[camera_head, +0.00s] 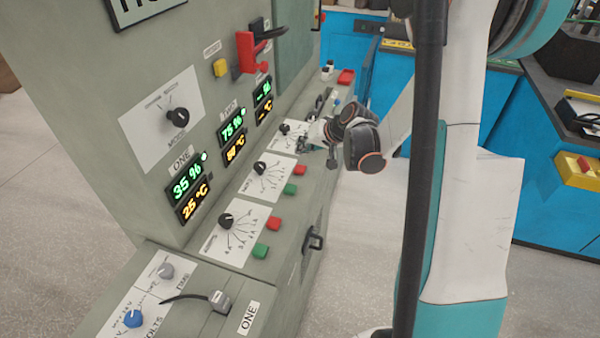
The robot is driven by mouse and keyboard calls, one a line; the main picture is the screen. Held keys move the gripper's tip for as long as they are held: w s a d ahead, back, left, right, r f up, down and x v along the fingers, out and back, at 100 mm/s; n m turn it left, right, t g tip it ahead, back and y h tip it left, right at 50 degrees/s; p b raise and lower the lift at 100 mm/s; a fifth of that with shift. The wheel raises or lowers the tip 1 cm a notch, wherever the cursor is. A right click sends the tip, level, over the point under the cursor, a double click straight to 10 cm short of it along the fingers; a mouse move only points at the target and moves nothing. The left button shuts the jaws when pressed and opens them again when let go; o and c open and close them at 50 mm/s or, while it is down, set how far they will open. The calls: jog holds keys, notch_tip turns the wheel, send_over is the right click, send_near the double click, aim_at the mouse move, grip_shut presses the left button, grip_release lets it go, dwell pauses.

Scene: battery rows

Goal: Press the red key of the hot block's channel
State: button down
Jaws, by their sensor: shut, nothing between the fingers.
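The grey cabinet (165,215) has a sloped desk with three rows of keys. The near row has a red key (274,223) beside a green key (260,250). The middle row has a red key (300,170) and a green key (290,188). The far row's keys are hidden around my gripper (308,147), which is shut and empty over the far panel; contact cannot be told. The far display (263,101) is too small to read.
Black knobs stand on white dial panels (238,235) beside the keys. A red lever (246,52) and yellow button (220,67) are on the upright face. A black handle (314,240) sticks out of the front. Blue benches (345,37) stand behind. Floor in front is clear.

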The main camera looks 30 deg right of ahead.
aim_at(302, 167)
jog(key=shift+f+b, duration=1.4)
jog(key=shift+f, duration=0.7)
jog(key=shift+f, duration=0.1)
jog(key=shift+f+b, duration=0.3)
jog(key=shift+b, duration=0.15)
jog(key=shift+f+b, duration=0.4)
jog(key=shift+f, duration=0.05)
jog(key=shift+r, duration=0.2)
dwell(0.4)
jog(key=shift+r+p, duration=0.55)
jog(key=shift+r, duration=0.15)
jog(key=shift+r+p, duration=1.65)
jog(key=shift+r, duration=0.85)
